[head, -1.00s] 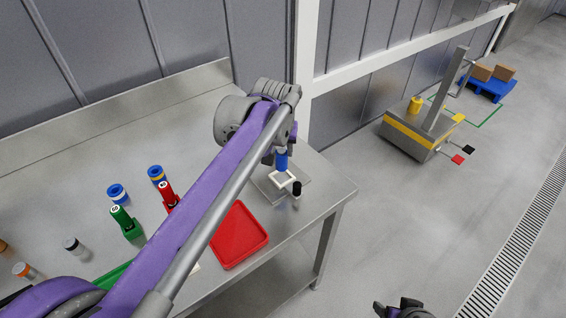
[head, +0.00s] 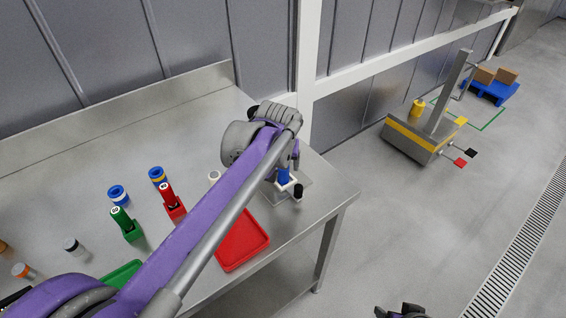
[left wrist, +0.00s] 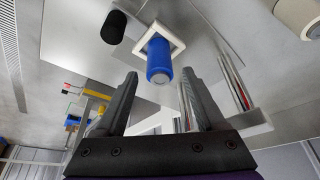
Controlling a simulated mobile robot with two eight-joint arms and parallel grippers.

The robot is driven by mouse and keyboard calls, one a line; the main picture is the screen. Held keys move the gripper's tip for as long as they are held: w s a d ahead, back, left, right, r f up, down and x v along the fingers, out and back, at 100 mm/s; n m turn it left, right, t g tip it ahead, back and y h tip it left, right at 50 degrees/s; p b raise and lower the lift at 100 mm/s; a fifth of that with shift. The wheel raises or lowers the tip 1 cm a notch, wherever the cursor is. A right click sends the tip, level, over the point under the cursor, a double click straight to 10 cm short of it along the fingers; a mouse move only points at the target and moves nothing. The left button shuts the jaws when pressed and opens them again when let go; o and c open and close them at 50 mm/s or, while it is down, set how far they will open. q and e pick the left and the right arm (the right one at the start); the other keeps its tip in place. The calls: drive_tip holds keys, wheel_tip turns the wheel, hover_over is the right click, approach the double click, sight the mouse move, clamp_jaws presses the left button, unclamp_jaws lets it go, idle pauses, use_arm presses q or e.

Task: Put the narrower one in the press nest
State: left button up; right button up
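A blue cylinder (head: 283,176) stands in the white square frame of the press nest (head: 292,187), at the right end of the steel table. In the left wrist view the blue cylinder (left wrist: 159,58) is upright inside the white frame (left wrist: 177,42). My left gripper (left wrist: 158,76) is open, with one finger to each side of the cylinder's near end and visible gaps. In the head view my left arm partly hides the cylinder. My right gripper (head: 403,311) is at the bottom edge, away from the table; its fingers are unclear.
A black post (head: 298,191) stands close beside the nest. A red tray (head: 243,243) lies in front, a green tray (head: 122,273) further left. Blue rings (head: 118,194), a green holder (head: 132,229), a red holder (head: 175,209) and a pale cylinder (head: 214,176) stand behind my arm.

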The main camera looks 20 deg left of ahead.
use_arm(q)
drive_tip(key=shift+r, duration=0.1)
drive_tip(key=shift+s+r, duration=0.1)
drive_tip(key=shift+r, duration=0.2)
drive_tip(key=p+v, duration=0.1)
drive_tip(key=v, duration=1)
drive_tip(key=shift+r, duration=0.25)
idle(0.5)
